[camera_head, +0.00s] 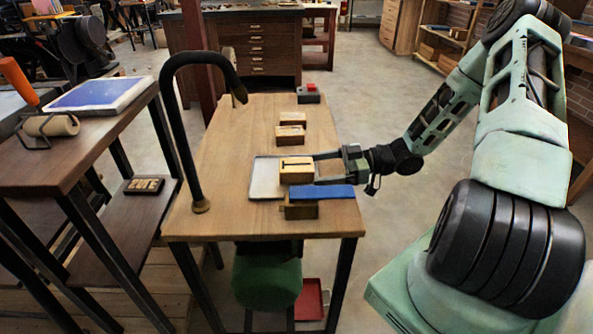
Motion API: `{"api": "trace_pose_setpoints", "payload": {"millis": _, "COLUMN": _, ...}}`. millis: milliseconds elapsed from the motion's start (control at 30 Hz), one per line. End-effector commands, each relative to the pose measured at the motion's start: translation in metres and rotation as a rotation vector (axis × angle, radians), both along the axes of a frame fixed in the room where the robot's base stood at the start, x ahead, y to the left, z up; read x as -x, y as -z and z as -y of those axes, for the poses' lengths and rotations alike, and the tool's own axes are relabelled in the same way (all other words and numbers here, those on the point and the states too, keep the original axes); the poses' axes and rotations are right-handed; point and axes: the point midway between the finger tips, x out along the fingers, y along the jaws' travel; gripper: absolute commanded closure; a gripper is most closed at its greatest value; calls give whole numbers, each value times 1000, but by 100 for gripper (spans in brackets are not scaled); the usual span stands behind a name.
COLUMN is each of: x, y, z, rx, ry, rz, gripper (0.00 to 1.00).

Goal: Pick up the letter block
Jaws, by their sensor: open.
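A light wooden block (297,176) with a dark slot on top sits on the table near a pale flat plate. My gripper (317,169) reaches in from the right, level with this block, its fingers pointing left and apart. The fingertips are at the block's right side; whether they touch it I cannot tell. A dark block with raised pale letter shapes (144,185) lies on the lower shelf of the left bench, far from my gripper. Which of these is the letter block is not certain from this view.
A blue-topped wooden block (302,208) stands close in front of my gripper. The pale plate (264,182) lies left. More wooden blocks (290,134) and a red-and-grey item (308,95) sit farther back. A black curved post (188,150) rises at the table's left edge.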

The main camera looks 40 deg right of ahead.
Motion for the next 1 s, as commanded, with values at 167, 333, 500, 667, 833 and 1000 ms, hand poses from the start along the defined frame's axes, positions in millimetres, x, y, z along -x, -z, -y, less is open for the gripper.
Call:
{"api": "trace_pose_setpoints", "payload": {"millis": 167, "x": -18, "y": 6, "z": -21, "rx": -4, "ry": -2, "rz": 1, "gripper": 18}}
{"api": "trace_pose_setpoints", "payload": {"millis": 333, "x": -27, "y": 8, "z": -33, "rx": -1, "ry": 0, "rz": 1, "gripper": 18}}
{"api": "trace_pose_setpoints", "payload": {"millis": 500, "x": -28, "y": 8, "z": -34, "rx": 1, "ry": 0, "rz": 1, "gripper": 18}}
{"api": "trace_pose_setpoints", "payload": {"millis": 667, "x": -28, "y": 8, "z": -34, "rx": 1, "ry": 0, "rz": 1, "gripper": 43}}
{"api": "trace_pose_setpoints", "payload": {"millis": 833, "x": -28, "y": 8, "z": -34, "rx": 0, "ry": 0, "rz": 1, "gripper": 69}}
{"api": "trace_pose_setpoints", "payload": {"millis": 1000, "x": -28, "y": 8, "z": -34, "rx": 0, "ry": 0, "rz": 1, "gripper": 73}}
